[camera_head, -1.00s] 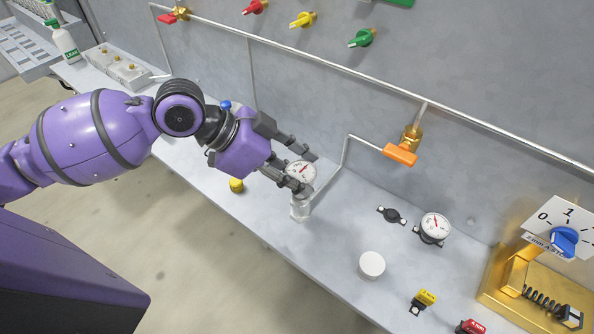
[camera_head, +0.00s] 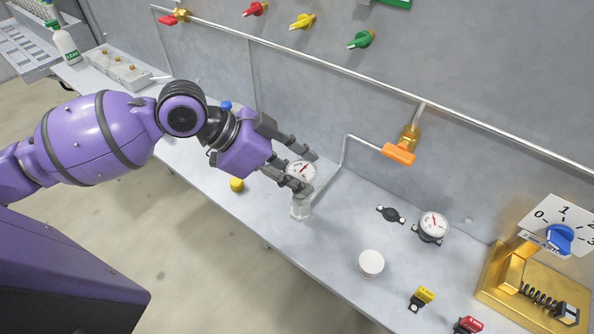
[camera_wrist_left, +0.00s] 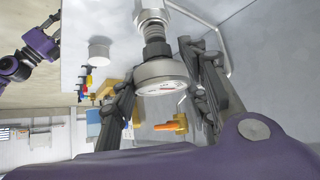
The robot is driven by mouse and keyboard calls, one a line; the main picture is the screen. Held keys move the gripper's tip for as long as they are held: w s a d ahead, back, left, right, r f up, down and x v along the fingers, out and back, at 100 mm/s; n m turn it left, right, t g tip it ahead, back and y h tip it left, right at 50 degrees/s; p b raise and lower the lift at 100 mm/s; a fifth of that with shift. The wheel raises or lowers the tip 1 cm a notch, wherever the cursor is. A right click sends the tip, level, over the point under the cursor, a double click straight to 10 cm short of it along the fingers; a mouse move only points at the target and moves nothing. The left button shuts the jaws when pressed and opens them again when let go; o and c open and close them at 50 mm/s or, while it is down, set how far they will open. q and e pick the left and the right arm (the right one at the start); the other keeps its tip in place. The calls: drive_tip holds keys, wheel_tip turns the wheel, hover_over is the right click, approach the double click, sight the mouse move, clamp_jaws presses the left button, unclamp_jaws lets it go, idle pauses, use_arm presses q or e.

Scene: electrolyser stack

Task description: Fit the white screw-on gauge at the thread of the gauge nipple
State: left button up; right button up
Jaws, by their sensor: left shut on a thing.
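The white gauge (camera_head: 301,172) with a round dial is between the fingers of my left gripper (camera_head: 297,166), which is shut on it. In the left wrist view the gauge (camera_wrist_left: 163,77) has a black threaded collar (camera_wrist_left: 157,49) pointing at the metal gauge nipple (camera_wrist_left: 151,18). Collar and nipple are in line there and look to meet; I cannot tell how far the thread is engaged. In the head view the nipple (camera_head: 300,208) stands on the bench directly below the gauge, joined to a thin pipe.
A second dial gauge (camera_head: 433,224), a black fitting (camera_head: 390,214) and a white round cap (camera_head: 371,263) lie to the right on the bench (camera_head: 335,240). An orange-handled valve (camera_head: 399,154) sits on the wall pipe.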

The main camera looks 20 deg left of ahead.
use_arm(q)
drive_tip(key=shift+f+b, duration=0.3)
drive_tip(key=shift+f, duration=0.8)
idle(0.3)
drive_tip(key=o, duration=1.3)
drive_tip(key=shift+s+a+r, duration=0.1)
drive_tip(key=shift+a+r, duration=0.25)
drive_tip(key=shift+a, duration=0.05)
drive_tip(key=v, duration=1.1)
drive_tip(key=shift+d, duration=0.1)
